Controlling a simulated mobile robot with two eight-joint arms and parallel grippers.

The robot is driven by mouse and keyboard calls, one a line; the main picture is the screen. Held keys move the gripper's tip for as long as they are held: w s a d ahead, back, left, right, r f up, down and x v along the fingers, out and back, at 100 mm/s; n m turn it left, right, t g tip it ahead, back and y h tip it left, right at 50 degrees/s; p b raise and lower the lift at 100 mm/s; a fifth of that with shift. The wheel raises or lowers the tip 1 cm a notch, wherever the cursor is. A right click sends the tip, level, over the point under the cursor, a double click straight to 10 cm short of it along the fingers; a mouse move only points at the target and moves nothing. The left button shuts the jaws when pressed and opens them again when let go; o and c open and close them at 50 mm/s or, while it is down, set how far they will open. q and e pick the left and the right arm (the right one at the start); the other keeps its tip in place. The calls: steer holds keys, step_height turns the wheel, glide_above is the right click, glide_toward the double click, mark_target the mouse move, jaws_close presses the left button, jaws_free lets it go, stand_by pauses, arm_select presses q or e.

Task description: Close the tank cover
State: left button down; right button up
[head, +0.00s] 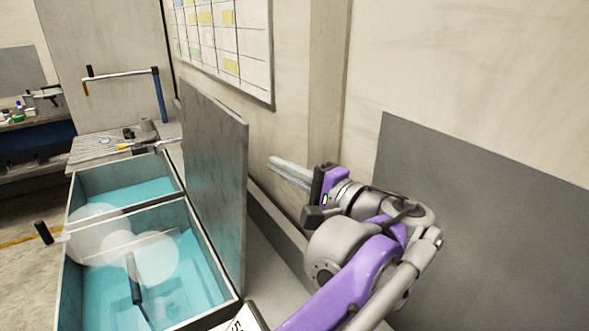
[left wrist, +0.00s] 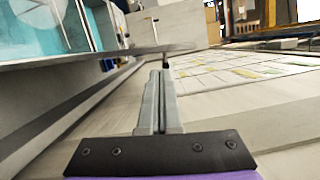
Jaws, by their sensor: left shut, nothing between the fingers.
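The tank (head: 150,208) stands at the left of the head view, with blue water in its two visible compartments. Its grey tank cover (head: 218,165) stands upright, open, along the tank's right side. My left gripper (head: 273,163) is right of the cover, on the wall side, with its fingers shut and empty. A gap shows between fingertips and cover in the head view. My right gripper is not in view.
A wall with a grey panel (head: 480,215) and a chart board (head: 228,40) is close on the right. Pale translucent round shapes (head: 100,235) and a dark handle (head: 133,278) show over the tank. A bench (head: 95,150) with small items stands behind it.

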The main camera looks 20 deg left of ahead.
arm_select(q)
steer(key=shift+x, duration=2.7)
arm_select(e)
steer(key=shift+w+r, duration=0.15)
